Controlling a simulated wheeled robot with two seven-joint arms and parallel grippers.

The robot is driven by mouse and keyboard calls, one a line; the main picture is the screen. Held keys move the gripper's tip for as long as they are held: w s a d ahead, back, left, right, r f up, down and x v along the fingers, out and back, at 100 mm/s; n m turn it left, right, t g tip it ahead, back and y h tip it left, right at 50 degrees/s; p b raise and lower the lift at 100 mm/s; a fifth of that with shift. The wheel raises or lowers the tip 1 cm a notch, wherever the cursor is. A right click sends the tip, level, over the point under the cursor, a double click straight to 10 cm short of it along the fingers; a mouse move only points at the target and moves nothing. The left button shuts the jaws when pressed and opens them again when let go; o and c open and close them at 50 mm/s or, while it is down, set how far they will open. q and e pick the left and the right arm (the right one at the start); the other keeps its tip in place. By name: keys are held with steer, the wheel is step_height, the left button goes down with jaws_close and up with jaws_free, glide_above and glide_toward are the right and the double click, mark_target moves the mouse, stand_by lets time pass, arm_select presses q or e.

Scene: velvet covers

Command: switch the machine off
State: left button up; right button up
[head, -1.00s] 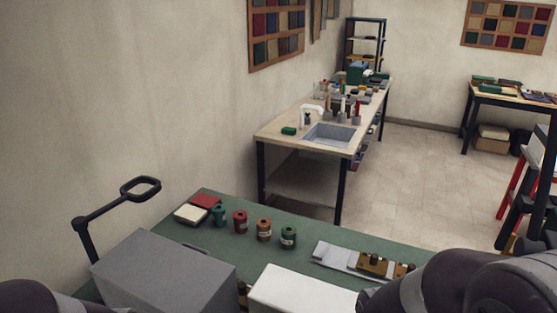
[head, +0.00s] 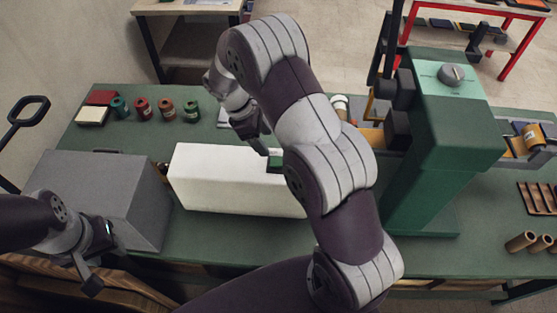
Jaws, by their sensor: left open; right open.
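The green machine (head: 445,135) stands at the right of the bench in the head view. A round grey knob (head: 453,74) sits on its pale green top panel; its setting is too small to read. My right gripper (head: 266,150) points down over the white box, left of the machine and well apart from the knob. It is open, partly hidden by my own arm, and I see nothing held in it. My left gripper (head: 92,277) is open and empty at the lower left, in front of the grey box.
A white box (head: 215,185) and a grey box (head: 95,190) stand on the green bench top (head: 200,235). Several thread spools (head: 142,108) line the back left. Tubes (head: 520,241) lie at the right. A black loop handle (head: 22,115) rises at the far left.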

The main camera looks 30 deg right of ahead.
steer(key=b, duration=0.4)
glide_above(270, 162)
step_height(270, 162, down, 6)
steer(key=shift+r, duration=0.1)
steer(key=d+f+p, duration=0.2)
steer(key=shift+s+d+f+p, duration=0.1)
steer(key=shift+s+f+p, duration=0.1)
steer(key=shift+s+p, duration=0.15)
steer(key=shift+s+f, duration=0.1)
steer(key=shift+f, duration=0.1)
arm_select(q)
step_height(270, 162, down, 4)
steer(key=shift+w+d+r, duration=0.1)
steer(key=shift+w+r, duration=0.05)
steer(key=shift+r, duration=0.05)
arm_select(e)
steer(key=shift+a+f, duration=0.1)
steer(key=shift+a, duration=0.1)
